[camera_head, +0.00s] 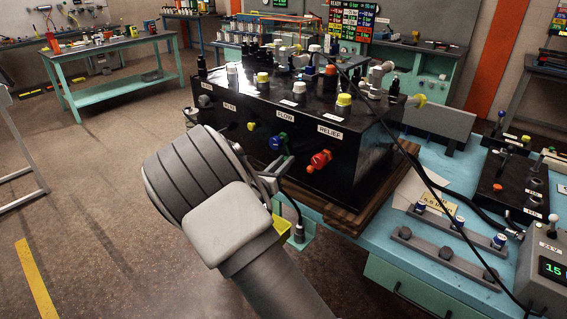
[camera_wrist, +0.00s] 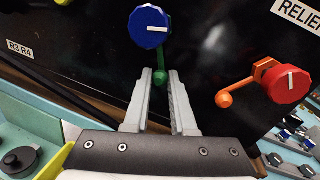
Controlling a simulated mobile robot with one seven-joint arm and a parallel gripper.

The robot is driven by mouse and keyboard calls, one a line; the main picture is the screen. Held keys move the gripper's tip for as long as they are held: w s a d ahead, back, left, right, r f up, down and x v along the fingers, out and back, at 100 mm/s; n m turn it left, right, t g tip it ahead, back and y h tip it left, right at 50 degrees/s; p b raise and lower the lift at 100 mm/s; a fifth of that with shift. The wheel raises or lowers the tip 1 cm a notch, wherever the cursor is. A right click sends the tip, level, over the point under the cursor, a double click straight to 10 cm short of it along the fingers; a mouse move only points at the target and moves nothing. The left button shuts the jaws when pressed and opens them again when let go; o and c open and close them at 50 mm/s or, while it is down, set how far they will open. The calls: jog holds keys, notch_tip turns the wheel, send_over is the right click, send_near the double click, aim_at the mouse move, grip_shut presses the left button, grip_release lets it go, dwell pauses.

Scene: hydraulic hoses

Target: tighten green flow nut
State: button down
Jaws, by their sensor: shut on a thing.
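The green flow nut's lever (camera_wrist: 163,60), with a ball at its lower end, hangs below a blue knob (camera_wrist: 148,26) on the black box's front face. In the head view, my wrist hides much of my gripper (camera_head: 266,184). The nut behind the blue knob is mostly hidden.
A red knob with an orange lever (camera_wrist: 240,87) sits close to the right, under the RELIEF label. The black box (camera_head: 372,150) stands on a wooden board on a blue bench (camera_head: 350,234). A black cable (camera_head: 420,165) crosses the right side.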

aim_at(279, 152)
jog(key=shift+f+b, duration=0.15)
jog(key=shift+b, duration=0.2)
jog(key=w+a+m+b, duration=0.1)
jog(key=m+b, duration=0.2)
jog(key=b, duration=0.1)
jog(key=w+a+m+h+b, duration=0.1)
jog(key=m+b, duration=0.2)
jog(key=w+a+m+b, duration=0.1)
jog(key=m+b, duration=0.2)
jog(key=b, duration=0.1)
jog(key=shift+f+t+h+b, duration=0.35)
jog(key=shift+t+h, duration=0.05)
jog(key=shift+w+a+r+m+h+b, duration=0.3)
jog(key=shift+m+b, duration=0.4)
jog(key=shift+m, duration=0.15)
jog(key=shift+w+a+r+m+h+b, duration=0.2)
jog(key=shift+a+m+b, duration=0.05)
jog(key=shift+m+b, duration=0.55)
jog(key=c, duration=0.7)
grip_release()
jog(key=shift+c, duration=0.2)
